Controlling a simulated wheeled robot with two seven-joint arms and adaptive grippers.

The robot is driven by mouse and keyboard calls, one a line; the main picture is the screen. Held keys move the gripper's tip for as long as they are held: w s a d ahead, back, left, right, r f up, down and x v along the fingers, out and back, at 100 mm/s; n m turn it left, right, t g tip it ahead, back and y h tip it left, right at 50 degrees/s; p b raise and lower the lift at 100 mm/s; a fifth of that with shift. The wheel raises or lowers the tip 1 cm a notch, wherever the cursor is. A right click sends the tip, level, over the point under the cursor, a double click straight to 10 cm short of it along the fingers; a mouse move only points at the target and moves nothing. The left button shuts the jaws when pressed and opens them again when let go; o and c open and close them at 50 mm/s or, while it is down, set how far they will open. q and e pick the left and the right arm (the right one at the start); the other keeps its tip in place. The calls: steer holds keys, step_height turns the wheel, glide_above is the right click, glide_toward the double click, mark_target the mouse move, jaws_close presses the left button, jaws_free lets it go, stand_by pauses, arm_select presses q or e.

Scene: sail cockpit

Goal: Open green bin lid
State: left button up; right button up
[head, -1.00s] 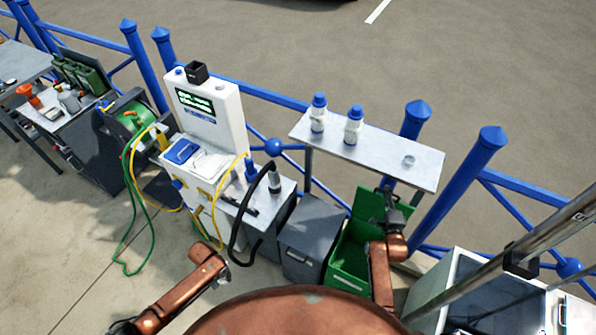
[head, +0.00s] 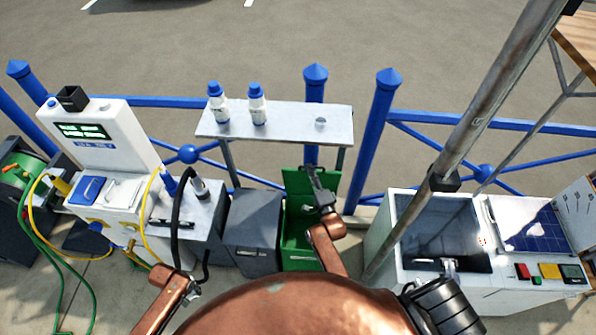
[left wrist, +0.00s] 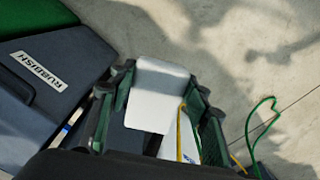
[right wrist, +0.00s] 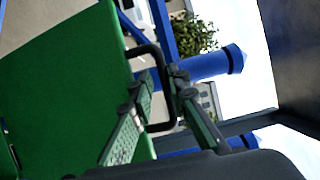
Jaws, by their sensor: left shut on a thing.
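The green bin (head: 298,247) stands in the middle of the head view, with its green lid (head: 294,181) raised nearly upright against the shelf behind. The lid's flat green face (right wrist: 60,90) fills the left of the right wrist view. A black loop handle (right wrist: 141,50) sticks out from it. My right gripper (right wrist: 163,78) is at this handle, its two fingers apart on either side of the loop's bar. My left gripper (left wrist: 160,90) shows in the left wrist view with a white rectangular piece (left wrist: 158,80) between its fingers. In the head view its fingers are hard to make out.
A grey rubbish bin (head: 252,232) stands left of the green bin. A metal shelf (head: 285,121) with two bottles is above. A white pedestal (head: 105,130) with hoses is at left. A sink cabinet (head: 400,270) and slanting pole (head: 490,80) are at right.

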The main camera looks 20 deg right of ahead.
steer(key=shift+o, duration=1.1)
steer(key=shift+s, duration=0.1)
steer(key=s, duration=1.1)
steer(key=shift+s+a+f, duration=0.35)
steer(key=shift+s+a, duration=0.05)
